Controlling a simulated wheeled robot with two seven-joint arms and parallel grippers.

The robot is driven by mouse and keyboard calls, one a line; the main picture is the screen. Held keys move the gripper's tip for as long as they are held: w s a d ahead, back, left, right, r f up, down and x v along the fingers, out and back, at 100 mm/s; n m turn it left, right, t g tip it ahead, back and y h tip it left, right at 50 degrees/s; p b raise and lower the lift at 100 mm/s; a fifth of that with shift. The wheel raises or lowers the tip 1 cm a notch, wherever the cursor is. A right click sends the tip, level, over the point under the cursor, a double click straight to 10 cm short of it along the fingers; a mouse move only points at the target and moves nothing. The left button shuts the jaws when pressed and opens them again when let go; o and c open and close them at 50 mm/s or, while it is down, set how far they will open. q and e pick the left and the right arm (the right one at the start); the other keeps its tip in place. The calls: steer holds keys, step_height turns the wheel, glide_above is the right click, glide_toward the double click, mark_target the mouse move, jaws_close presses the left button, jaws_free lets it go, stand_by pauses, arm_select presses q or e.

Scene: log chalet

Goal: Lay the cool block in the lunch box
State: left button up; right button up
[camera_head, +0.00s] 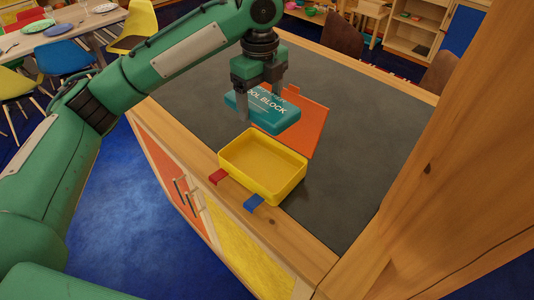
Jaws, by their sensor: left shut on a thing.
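The teal cool block (270,111), with white lettering on top, is held in my left gripper (258,101). The gripper comes down from above and is shut on the block. The block is just behind the yellow lunch box (285,190), seemingly above the counter; its exact height is hard to tell. The lunch box is open at the top and looks empty. It stands near the counter's front edge. My right gripper is not in view.
An orange flat piece (312,118) lies on the dark counter top (357,135) behind the box. A thick wooden post (432,150) stands at right.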

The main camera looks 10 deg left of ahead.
arm_select(q)
steer(key=shift+s+d+f+p, duration=0.1)
steer(key=shift+s+f+p, duration=0.15)
steer(key=shift+f, duration=0.35)
steer(key=shift+s+f+p, duration=0.15)
steer(key=shift+s+f, duration=0.1)
steer(key=shift+f, duration=0.35)
step_height(320, 180, down, 4)
steer(key=p, duration=0.4)
glide_above(262, 170)
step_height(262, 170, down, 8)
steer(key=shift+f, duration=0.75)
step_height(262, 170, down, 4)
steer(key=shift+s+r+p, duration=0.1)
steer(key=shift+r+p, duration=0.15)
steer(key=shift+p, duration=0.3)
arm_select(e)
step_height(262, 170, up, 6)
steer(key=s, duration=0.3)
arm_select(q)
steer(key=shift+d+f, duration=0.1)
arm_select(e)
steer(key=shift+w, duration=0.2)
